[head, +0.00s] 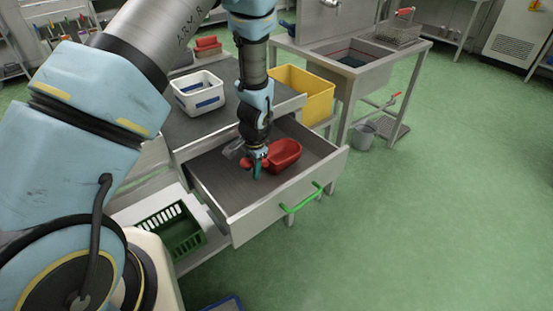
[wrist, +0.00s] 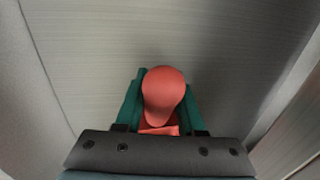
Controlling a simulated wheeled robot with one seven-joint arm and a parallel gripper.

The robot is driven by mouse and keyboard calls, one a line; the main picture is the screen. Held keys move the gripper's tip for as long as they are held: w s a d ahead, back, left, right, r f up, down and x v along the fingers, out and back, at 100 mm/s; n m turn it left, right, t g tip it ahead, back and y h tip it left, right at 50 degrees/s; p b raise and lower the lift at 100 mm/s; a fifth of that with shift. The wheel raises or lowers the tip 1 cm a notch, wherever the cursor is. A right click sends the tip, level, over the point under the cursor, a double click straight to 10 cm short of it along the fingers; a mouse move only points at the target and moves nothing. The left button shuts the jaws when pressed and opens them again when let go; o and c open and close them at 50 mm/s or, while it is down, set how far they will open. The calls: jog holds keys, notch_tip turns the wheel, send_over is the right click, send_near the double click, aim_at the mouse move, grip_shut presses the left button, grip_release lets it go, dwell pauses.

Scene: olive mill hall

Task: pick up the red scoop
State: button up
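The red scoop (head: 285,155) is inside the open drawer, its bowl to the right and its handle to the left. My gripper (head: 259,168) points down into the drawer at the handle. In the wrist view, the rounded red handle end of the scoop (wrist: 163,92) shows between the two green fingers of my gripper (wrist: 162,105). The fingers lie close along both sides of the handle with no clear gap, and look shut on it. The bowl is hidden in the wrist view. Whether the scoop touches the drawer floor is unclear.
The grey drawer (head: 237,190) has raised walls around the gripper and a green handle (head: 301,199) in front. A white bin (head: 198,92) stands on the worktop. A yellow bin (head: 303,92) and a sink (head: 352,55) are behind. A green crate (head: 174,232) is below left. Floor at right is clear.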

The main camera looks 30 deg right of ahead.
grip_shut()
dwell(0.9)
